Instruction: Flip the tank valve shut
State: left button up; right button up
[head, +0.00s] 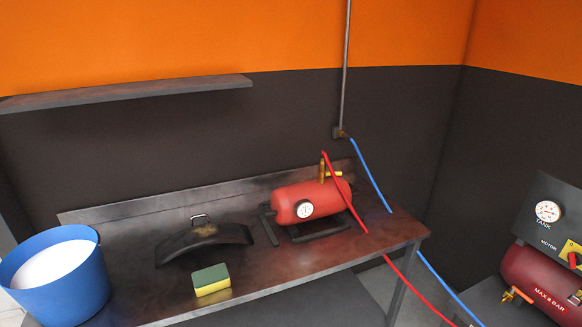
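A red portable tank (313,202) with a white round gauge (305,209) stands on the workbench, right of its middle. A yellow brass valve fitting (324,171) sits on its top, with a yellow piece pointing right. At the right edge, a dark red tank (538,283) marked "MAX 8 BAR" has a small orange lever (522,296) at its lower left front. I cannot tell from the picture which of the two is the tank valve, or whether either is open. Neither of my grippers is in view.
The workbench (275,263) also holds a blue bucket (58,278), a dark curved piece (203,239) and a green-yellow sponge (212,280). Red (345,193) and blue (370,175) hoses run past its right end. A panel (560,222) with a "TANK" gauge stands above the right tank.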

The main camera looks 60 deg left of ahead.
aim_at(321, 175)
jog(key=k+u, duration=0.1)
jog(key=u, duration=1.45)
